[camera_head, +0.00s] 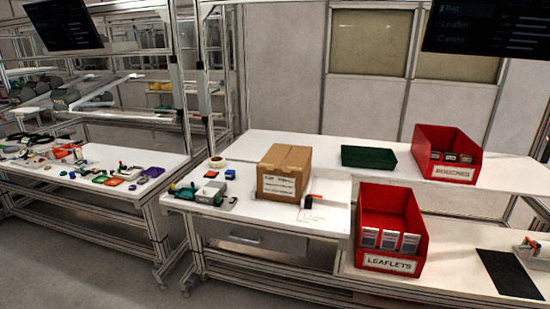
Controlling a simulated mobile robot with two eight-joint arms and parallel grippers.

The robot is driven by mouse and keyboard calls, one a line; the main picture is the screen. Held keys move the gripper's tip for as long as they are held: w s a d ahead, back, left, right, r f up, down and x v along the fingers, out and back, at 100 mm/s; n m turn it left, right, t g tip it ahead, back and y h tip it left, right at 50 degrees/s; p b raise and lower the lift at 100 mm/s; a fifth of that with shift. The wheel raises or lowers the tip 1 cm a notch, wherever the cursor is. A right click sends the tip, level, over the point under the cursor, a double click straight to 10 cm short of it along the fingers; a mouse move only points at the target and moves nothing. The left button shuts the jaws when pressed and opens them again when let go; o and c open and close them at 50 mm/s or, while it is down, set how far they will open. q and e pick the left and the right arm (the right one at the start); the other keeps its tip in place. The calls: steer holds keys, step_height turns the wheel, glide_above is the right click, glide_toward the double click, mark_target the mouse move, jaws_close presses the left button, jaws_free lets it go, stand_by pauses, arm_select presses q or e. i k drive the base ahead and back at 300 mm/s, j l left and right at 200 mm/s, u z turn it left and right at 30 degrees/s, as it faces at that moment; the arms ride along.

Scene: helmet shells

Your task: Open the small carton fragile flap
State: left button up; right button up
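A brown cardboard carton (286,167) stands upright on the white workbench near the middle of the head view. Its top looks closed, with a seam strip running across it. A white label with dark print, too small to read, is on its front face. I cannot make out a separate fragile flap or a fragile mark. Neither of my grippers shows in this view, and nothing is seen touching the carton.
A red LEAFLETS bin (391,231) stands right of the carton, and a red POUCHES bin (445,154) is behind it. A green tray (369,157) lies at the back. Small items and a tape roll (217,162) lie left of the carton. A black mat (508,273) is at right.

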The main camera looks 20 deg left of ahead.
mark_target(274, 159)
steer(key=i+j+u, duration=0.45)
steer(key=i+j, duration=1.7)
